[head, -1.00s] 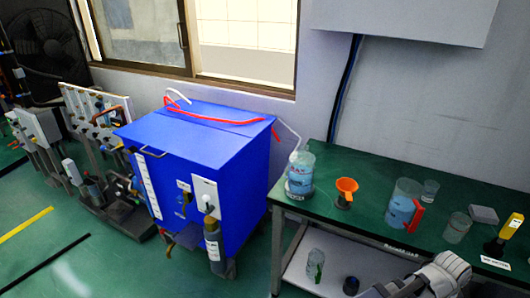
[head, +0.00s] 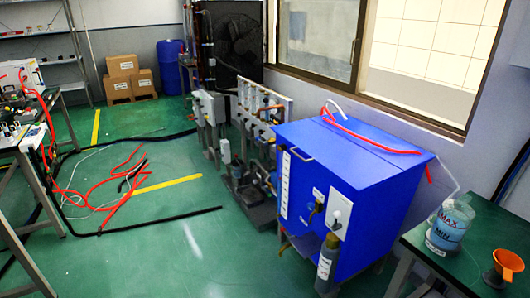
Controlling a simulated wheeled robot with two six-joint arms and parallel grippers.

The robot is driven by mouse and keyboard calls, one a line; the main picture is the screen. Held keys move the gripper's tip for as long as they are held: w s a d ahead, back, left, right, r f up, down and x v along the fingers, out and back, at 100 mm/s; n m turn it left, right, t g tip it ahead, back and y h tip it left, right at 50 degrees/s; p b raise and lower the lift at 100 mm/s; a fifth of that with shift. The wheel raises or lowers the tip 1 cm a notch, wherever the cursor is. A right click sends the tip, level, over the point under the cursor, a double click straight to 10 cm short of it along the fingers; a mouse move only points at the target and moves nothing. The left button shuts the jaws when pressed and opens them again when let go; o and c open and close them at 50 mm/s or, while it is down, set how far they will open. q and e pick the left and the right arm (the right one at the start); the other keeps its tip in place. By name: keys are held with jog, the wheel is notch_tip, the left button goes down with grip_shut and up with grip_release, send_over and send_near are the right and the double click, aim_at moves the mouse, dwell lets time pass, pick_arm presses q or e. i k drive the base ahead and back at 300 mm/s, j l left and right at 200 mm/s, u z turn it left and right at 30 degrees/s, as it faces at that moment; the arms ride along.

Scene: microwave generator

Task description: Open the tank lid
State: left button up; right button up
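The blue tank (head: 364,205) stands on the green floor right of centre, below the window. Its flat blue lid (head: 340,147) lies closed on top. A dark bar handle (head: 300,154) sits at the lid's left front edge. A red hose (head: 368,141) lies across the back part of the top, with a white hose (head: 333,109) beside it. The tank's front carries a white panel (head: 340,214) and a grey cylinder (head: 327,265) below it. Neither of my grippers shows in this view.
A green table (head: 457,262) with a jug (head: 450,228) and an orange funnel (head: 507,265) stands close at the tank's right. Pipe equipment (head: 250,185) stands left of the tank. Red hoses (head: 112,185) and black strips lie on the otherwise open floor.

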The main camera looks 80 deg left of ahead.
aim_at(360, 169)
jog(key=u, duration=3.05)
jog(key=l, duration=0.5)
jog(key=k+l, duration=0.15)
jog(key=l, duration=0.8)
jog(key=k, duration=0.05)
